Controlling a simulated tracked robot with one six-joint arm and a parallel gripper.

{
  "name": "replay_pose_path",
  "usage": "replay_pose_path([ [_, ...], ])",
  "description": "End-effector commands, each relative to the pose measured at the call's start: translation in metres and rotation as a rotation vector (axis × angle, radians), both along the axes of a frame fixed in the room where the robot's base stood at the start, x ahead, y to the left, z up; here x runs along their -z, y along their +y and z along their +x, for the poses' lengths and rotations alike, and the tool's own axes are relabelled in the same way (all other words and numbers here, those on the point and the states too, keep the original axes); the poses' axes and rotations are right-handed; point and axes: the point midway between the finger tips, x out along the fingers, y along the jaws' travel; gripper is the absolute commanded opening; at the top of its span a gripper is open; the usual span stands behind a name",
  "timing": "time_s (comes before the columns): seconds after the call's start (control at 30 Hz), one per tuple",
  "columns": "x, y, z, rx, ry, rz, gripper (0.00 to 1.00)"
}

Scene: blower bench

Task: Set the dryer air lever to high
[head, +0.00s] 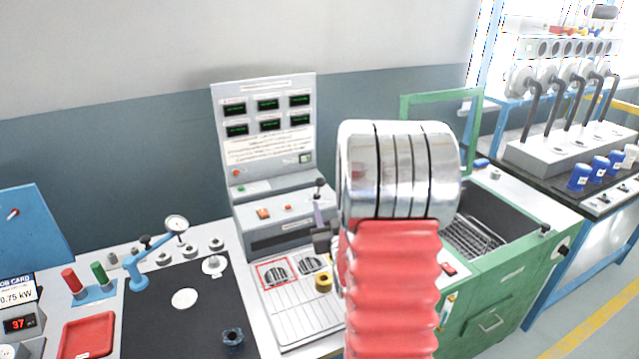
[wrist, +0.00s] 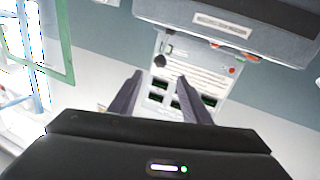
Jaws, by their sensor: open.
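A lever with a black ball knob (head: 319,183) stands at the right end of the grey console; no readable label shows that it is the dryer air lever. In the wrist view the same knob (wrist: 160,60) appears just beyond and between my fingertips, apart from them. My gripper (head: 318,210) is just below the knob in the head view, partly hidden by my arm. In the wrist view my gripper (wrist: 158,78) is open, with two purple-grey fingers spread and nothing between them. The lever's scale and setting cannot be read.
A grey panel with several displays (head: 267,104) rises behind the console (head: 285,215). Orange buttons (head: 263,212) sit on the console. A green-framed machine with a wire basket (head: 475,238) is at right. A black mat (head: 190,325) with small parts and a dial gauge lies at left.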

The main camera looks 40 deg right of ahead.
Motion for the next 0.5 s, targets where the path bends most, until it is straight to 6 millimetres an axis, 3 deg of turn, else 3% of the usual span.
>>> replay_pose_path([
  [0.27, 0.000, -0.006, 0.011, -0.001, 0.001, 0.001, 0.43],
  [0.5, 0.000, -0.022, 0.038, 0.000, 0.000, 0.000, 0.43],
])
